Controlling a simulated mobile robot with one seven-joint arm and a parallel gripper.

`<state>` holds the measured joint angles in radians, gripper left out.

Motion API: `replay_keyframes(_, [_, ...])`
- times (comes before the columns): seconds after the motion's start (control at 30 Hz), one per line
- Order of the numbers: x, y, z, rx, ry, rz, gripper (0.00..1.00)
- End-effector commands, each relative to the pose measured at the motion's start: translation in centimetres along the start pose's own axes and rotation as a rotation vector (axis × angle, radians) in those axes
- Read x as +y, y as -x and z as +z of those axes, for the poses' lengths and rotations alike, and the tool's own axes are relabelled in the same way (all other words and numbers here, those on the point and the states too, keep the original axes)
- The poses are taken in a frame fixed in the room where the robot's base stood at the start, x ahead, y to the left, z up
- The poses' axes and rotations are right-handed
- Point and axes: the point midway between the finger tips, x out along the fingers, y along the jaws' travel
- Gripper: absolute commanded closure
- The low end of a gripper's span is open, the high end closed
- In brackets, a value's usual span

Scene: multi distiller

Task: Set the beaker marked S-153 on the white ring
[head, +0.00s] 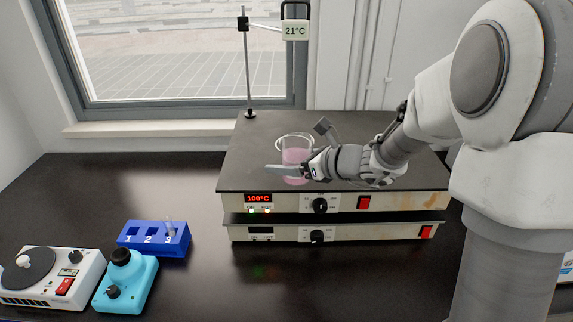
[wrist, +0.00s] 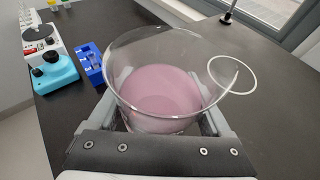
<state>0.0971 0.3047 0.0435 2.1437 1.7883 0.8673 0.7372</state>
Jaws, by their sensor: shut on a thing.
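A clear glass beaker (head: 296,158) with pink liquid is over the hotplate. No S-153 marking is readable on it. My gripper (head: 287,171) is shut on the beaker, one finger across its near side. In the wrist view the beaker (wrist: 158,88) sits between the two fingers, upright or nearly so. The white ring (wrist: 254,82) lies on the dark surface to the right of the beaker there, partly seen through its glass. In the head view the ring (head: 276,142) shows as an arc behind the beaker. I cannot tell whether the beaker's base touches the plate.
The hotplate (head: 250,165) reads 100°C and sits above a second hotplate (head: 280,232). A stand (head: 246,70) with a 21°C display (head: 295,31) rises behind. A blue numbered rack (head: 150,249), a cyan device (head: 128,282) and a white device (head: 70,285) stand left.

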Motion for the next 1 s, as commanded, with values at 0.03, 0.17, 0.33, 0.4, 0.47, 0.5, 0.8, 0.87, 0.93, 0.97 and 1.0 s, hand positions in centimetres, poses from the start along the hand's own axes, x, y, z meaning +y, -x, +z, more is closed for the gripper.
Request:
replay_keyframes(0.03, [-0.4, -0.3, 0.2, -0.001, 0.000, 0.000, 0.95])
replay_keyframes(0.17, [-1.3, -1.0, 0.3, -0.001, 0.000, 0.001, 0.95])
replay_keyframes(0.33, [-2.4, -2.0, 0.5, -0.001, 0.000, 0.000, 0.95])
replay_keyframes(0.4, [-2.9, -2.4, 0.6, -0.001, -0.001, 0.001, 0.95])
replay_keyframes(0.47, [-3.3, -2.7, 0.8, -0.002, 0.000, 0.000, 0.95])
replay_keyframes(0.5, [-3.6, -2.9, 0.8, -0.001, -0.001, 0.001, 0.95])
replay_keyframes(0.8, [-5.7, -4.6, 1.1, -0.001, 0.000, 0.000, 0.95])
replay_keyframes(0.87, [-6.1, -4.9, 1.2, -0.001, 0.001, 0.000, 0.95])
replay_keyframes(0.93, [-6.6, -5.3, 1.3, -0.001, 0.000, 0.000, 0.95])
replay_keyframes(0.97, [-6.8, -5.5, 1.4, -0.001, 0.001, 0.000, 0.95])
replay_keyframes(1.0, [-7.1, -5.7, 1.4, -0.001, 0.000, 0.000, 0.95])
